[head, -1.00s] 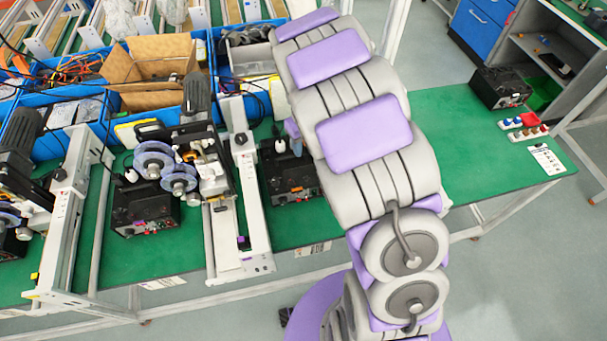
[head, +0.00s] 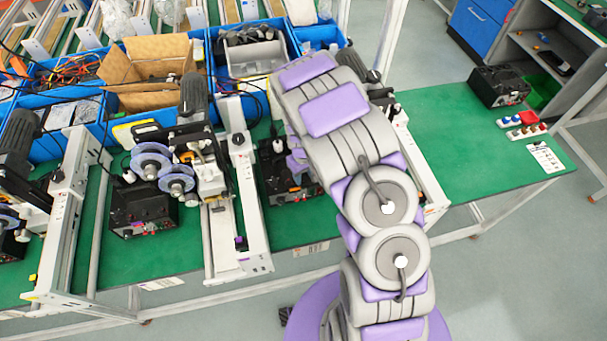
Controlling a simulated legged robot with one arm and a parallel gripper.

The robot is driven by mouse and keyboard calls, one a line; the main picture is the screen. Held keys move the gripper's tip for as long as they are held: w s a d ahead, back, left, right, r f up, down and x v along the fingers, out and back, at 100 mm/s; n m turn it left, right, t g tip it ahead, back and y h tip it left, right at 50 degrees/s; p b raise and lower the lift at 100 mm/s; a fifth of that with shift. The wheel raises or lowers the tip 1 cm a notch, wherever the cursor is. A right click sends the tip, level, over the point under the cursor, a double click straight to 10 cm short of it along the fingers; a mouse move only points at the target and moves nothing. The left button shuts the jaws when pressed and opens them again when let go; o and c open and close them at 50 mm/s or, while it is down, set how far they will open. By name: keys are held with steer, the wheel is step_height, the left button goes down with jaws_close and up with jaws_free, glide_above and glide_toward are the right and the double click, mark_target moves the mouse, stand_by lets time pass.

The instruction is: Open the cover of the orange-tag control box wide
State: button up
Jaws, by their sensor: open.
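A black control box (head: 286,182) stands on the green bench left of my arm, its far right part hidden by my arm. My gripper (head: 297,160) shows only in part, as purple pieces beyond my arm, over the right side of the middle box. It is open, and I see nothing in it. I cannot tell whether it touches the box.
White-framed coder machines (head: 250,215) stand on both sides of the middle box. Blue bins (head: 62,148) with cardboard and cables line the bench's back. The green bench (head: 465,150) is clear there.

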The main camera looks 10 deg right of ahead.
steer(key=shift+d+f, duration=0.1)
steer(key=shift+f, duration=0.05)
steer(key=shift+a, duration=0.2)
steer(key=c, duration=0.4)
steer(key=shift+d, duration=0.1)
jaws_close()
